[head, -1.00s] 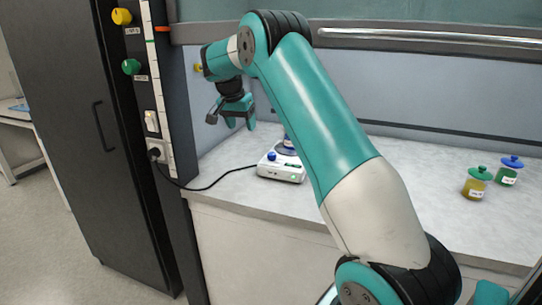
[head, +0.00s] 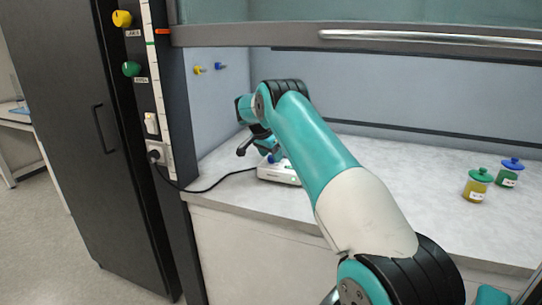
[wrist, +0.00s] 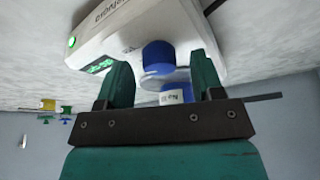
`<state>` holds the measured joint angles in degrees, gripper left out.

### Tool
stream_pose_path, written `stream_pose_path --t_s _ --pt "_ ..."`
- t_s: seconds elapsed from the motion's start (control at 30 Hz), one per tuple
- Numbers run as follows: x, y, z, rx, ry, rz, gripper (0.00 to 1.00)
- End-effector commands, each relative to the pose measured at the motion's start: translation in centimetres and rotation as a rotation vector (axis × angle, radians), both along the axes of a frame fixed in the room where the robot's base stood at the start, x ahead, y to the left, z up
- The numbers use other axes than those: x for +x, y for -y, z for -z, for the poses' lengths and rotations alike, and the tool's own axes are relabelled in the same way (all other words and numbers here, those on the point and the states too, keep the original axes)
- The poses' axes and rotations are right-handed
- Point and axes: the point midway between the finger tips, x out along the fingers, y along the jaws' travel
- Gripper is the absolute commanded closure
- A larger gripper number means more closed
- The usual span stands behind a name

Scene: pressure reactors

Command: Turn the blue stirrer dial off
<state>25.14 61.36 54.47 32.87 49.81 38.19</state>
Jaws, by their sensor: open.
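The white stirrer (head: 279,174) stands on the bench, partly hidden by my arm in the head view. In the wrist view its white body (wrist: 120,35) shows upside down, with a lit green display and a round green light. The blue dial (wrist: 158,56) shows between the two teal fingers of my gripper (wrist: 162,72). The gripper is open, with a gap on each side of the dial; I cannot tell whether it touches. In the head view my gripper (head: 268,148) is low over the stirrer's front. A labelled blue vessel (wrist: 175,93) shows beyond the dial.
A black cable (head: 215,184) runs from the stirrer to a wall socket (head: 157,153). Yellow (head: 122,18) and green (head: 131,68) knobs sit on the dark post. Two lidded jars (head: 478,184) stand at the right. The raised sash (head: 430,38) is above the bench.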

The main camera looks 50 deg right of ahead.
Motion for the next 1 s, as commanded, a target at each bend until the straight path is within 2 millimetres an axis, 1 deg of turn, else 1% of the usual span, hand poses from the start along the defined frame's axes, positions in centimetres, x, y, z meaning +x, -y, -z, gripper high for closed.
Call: stream_pose_path --t_s 0.13,0.37,0.47,0.5,0.6,0.83,1.0 --pt "-0.03 0.30 0.59 0.001 0.001 0.000 0.39" --pt "-0.03 0.31 0.66 0.000 0.001 0.000 0.39" --pt "-0.02 0.28 0.65 0.000 0.001 -0.001 0.60" --pt "-0.02 0.28 0.65 0.000 0.001 -0.001 0.69" --pt "-0.02 0.27 0.65 0.000 0.000 -0.001 0.88" --pt "-0.06 0.26 0.68 0.001 0.000 -0.012 0.88" --pt "-0.10 0.25 0.77 0.001 -0.001 -0.063 0.88"
